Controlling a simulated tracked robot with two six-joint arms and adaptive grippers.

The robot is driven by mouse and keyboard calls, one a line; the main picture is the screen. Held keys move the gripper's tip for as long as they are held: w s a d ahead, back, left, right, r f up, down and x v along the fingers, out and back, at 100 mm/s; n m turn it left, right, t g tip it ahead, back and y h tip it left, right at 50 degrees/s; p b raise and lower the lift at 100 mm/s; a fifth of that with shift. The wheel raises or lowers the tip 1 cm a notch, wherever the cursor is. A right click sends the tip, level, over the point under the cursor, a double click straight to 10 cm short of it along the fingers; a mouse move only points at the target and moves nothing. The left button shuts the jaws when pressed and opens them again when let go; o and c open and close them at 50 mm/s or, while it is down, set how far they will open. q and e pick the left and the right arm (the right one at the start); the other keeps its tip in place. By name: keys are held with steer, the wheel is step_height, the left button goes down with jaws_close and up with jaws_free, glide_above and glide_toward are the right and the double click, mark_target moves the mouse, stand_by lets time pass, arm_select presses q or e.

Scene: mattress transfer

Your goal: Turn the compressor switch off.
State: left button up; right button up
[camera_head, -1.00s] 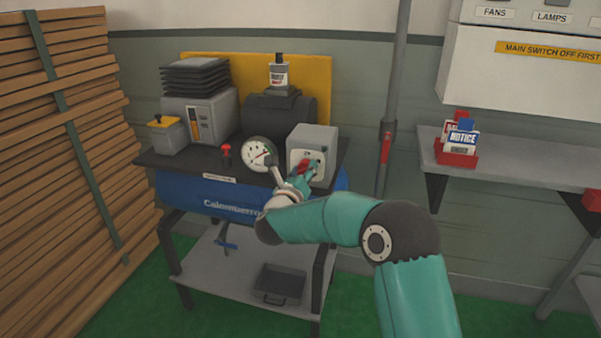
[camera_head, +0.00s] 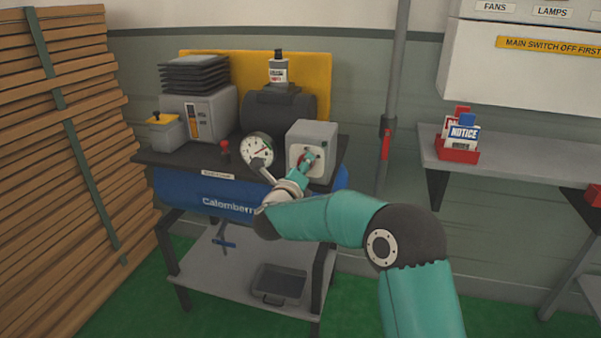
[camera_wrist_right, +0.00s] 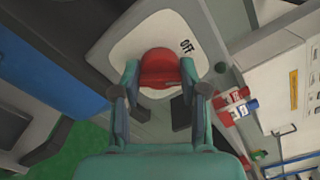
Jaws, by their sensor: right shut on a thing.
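The compressor's grey switch box (camera_head: 318,133) stands at the right end of the dark top over the blue tank (camera_head: 190,192). My right gripper (camera_head: 308,160) is at the box's front face. In the right wrist view, the right gripper (camera_wrist_right: 160,78) has one finger on each side of the red switch knob (camera_wrist_right: 160,64) and is shut on it. The knob sits on a pale plate (camera_wrist_right: 140,42) marked OFF at its upper right. The gripper mostly hides the knob in the head view. My left gripper is not in view.
A round gauge (camera_head: 256,150) stands just left of the switch box, close to my right wrist. A red valve knob (camera_head: 225,148) is further left. A shelf (camera_head: 510,165) with a red notice holder (camera_head: 457,155) is at the right. Stacked planks (camera_head: 60,170) fill the left.

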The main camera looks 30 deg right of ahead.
steer(key=shift+w+n, duration=0.1)
steer(key=shift+n, duration=3.3)
steer(key=o, duration=1.2)
steer(key=shift+w+f, duration=0.1)
steer(key=shift+c, duration=0.2)
